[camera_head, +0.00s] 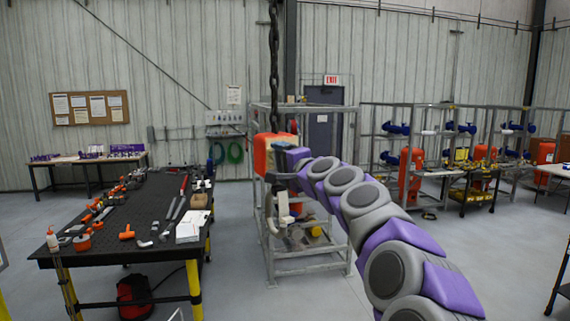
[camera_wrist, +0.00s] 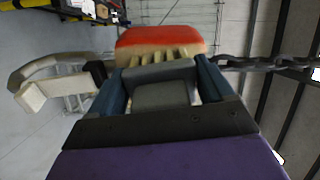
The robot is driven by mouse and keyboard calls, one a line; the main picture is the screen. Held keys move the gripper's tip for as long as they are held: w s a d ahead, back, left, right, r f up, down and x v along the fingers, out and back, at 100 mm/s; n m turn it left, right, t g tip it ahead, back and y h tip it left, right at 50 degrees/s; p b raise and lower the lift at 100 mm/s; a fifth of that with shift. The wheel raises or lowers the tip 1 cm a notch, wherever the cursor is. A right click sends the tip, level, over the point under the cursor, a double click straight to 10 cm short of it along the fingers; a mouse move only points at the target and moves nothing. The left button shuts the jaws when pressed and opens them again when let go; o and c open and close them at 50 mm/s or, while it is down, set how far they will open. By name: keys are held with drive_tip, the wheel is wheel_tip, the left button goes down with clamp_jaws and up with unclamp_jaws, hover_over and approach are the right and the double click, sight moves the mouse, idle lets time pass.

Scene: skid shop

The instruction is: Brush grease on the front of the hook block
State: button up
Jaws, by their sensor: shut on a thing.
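The hook block (camera_head: 260,160) is orange and hangs from a heavy dark chain, with a pale hook (camera_head: 279,205) below it. In the wrist view the block (camera_wrist: 158,36) is just beyond my fingertips, and the hook (camera_wrist: 35,95) extends to the left. My gripper (camera_head: 284,164) is at the block's right side in the head view. In the wrist view my gripper (camera_wrist: 162,80) is shut on a grey-handled brush (camera_wrist: 160,95). Its tan bristles reach the block's pale lower edge and seem to touch it. A pale patch shows on the block; I cannot tell whether it is grease.
A metal frame (camera_head: 310,268) stands around and below the block. A black workbench (camera_head: 120,210) with many tools is at the left. The chain (camera_head: 274,50) rises above the block. Racks with blue and orange equipment stand at the back right. Floor is clear between bench and frame.

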sight(270, 154)
drive_tip(key=shift+s+a, duration=0.5)
drive_tip(key=shift+a, duration=0.25)
drive_tip(key=shift+s+a, duration=0.5)
drive_tip(key=shift+a, duration=0.2)
drive_tip(key=shift+r+p, duration=0.95)
drive_tip(key=shift+r, duration=0.3)
drive_tip(key=shift+d, duration=0.1)
drive_tip(key=shift+w, duration=0.1)
drive_tip(key=shift+w+d+f, duration=0.2)
drive_tip(key=shift+w+d, duration=0.2)
drive_tip(key=shift+d, duration=0.25)
drive_tip(key=shift+w+d+r, duration=0.1)
drive_tip(key=shift+w+d, duration=0.4)
drive_tip(key=shift+d, duration=0.25)
drive_tip(key=shift+w+d+f, duration=0.1)
drive_tip(key=shift+w+d, duration=0.45)
drive_tip(key=shift+d, duration=0.25)
drive_tip(key=shift+w+d+r, duration=0.1)
drive_tip(key=shift+w+d, duration=0.4)
drive_tip(key=shift+d, duration=0.25)
drive_tip(key=shift+d, duration=0.1)
